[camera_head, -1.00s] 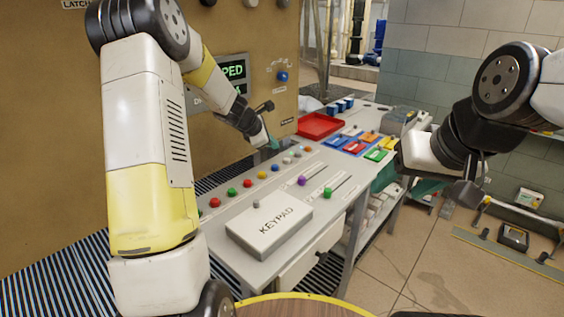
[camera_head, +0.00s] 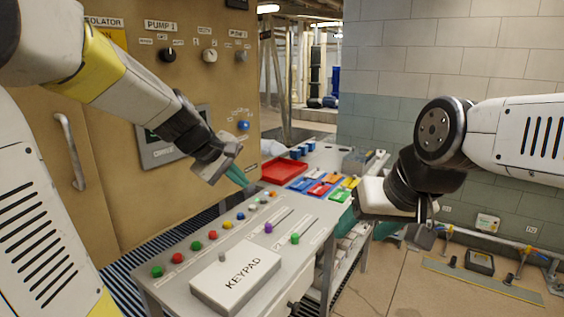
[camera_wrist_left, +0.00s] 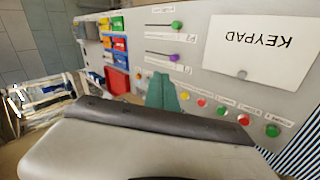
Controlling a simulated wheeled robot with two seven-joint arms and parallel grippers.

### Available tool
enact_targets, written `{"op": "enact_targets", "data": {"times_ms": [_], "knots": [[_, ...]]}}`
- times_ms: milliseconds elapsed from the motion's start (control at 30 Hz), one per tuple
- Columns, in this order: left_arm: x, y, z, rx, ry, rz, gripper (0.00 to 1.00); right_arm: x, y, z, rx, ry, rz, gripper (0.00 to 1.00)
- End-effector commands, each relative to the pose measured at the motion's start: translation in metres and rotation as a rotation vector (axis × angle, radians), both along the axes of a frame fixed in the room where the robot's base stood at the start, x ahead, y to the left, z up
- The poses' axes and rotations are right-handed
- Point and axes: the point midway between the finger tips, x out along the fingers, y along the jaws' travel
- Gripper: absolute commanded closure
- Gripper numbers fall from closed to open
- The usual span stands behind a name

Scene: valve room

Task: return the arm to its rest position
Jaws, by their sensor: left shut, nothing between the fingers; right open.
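My left arm comes in from the left in the head view. Its gripper (camera_head: 236,176), with green fingers, hangs above the far part of the console (camera_head: 308,237). The fingers are shut and empty, and they also show in the left wrist view (camera_wrist_left: 163,92), in front of the row of coloured buttons. They look apart from the console. My right gripper (camera_head: 425,232), at the right of the head view, is in front of the console's right end, over the floor. It holds nothing that I can see. Its fingertips are small and partly dark.
The console carries a keypad box (camera_head: 236,276), coloured buttons (camera_head: 196,246), two sliders and a red tray (camera_head: 270,171). A tan panel (camera_head: 110,190) with knobs and a screen stands behind the left arm. Tiled floor (camera_head: 395,285) is open at the lower right.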

Motion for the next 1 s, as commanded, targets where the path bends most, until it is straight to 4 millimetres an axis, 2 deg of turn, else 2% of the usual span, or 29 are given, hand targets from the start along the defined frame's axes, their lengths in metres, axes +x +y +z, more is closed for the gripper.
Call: {"op": "enact_targets", "data": {"times_ms": [33, 100, 300, 400, 500, 700, 1000], "knots": [[-0.021, -0.001, 0.007, 0.054, -0.027, -0.062, 1.00, 0.000, 0.000, 0.000, 0.000, 0.000, 0.000, 0.39], [-0.049, 0.001, 0.012, 0.136, -0.057, -0.150, 1.00, 0.000, 0.000, 0.000, 0.000, 0.000, 0.000, 0.39], [-0.126, 0.012, 0.013, 0.368, -0.130, -0.387, 1.00, 0.000, 0.000, 0.000, 0.000, 0.000, 0.000, 0.39], [-0.157, 0.021, 0.009, 0.471, -0.155, -0.484, 1.00, 0.000, 0.000, 0.000, 0.000, 0.000, 0.000, 0.39], [-0.180, 0.029, 0.004, 0.552, -0.173, -0.559, 1.00, 0.000, 0.000, 0.000, 0.000, 0.000, 0.000, 0.39], [-0.201, 0.037, -0.002, 0.630, -0.185, -0.629, 1.00, 0.000, 0.000, 0.000, 0.000, 0.000, 0.000, 0.39], [-0.202, 0.038, -0.003, 0.634, -0.186, -0.633, 1.00, 0.000, 0.000, 0.000, 0.000, 0.000, 0.000, 0.39]]}}
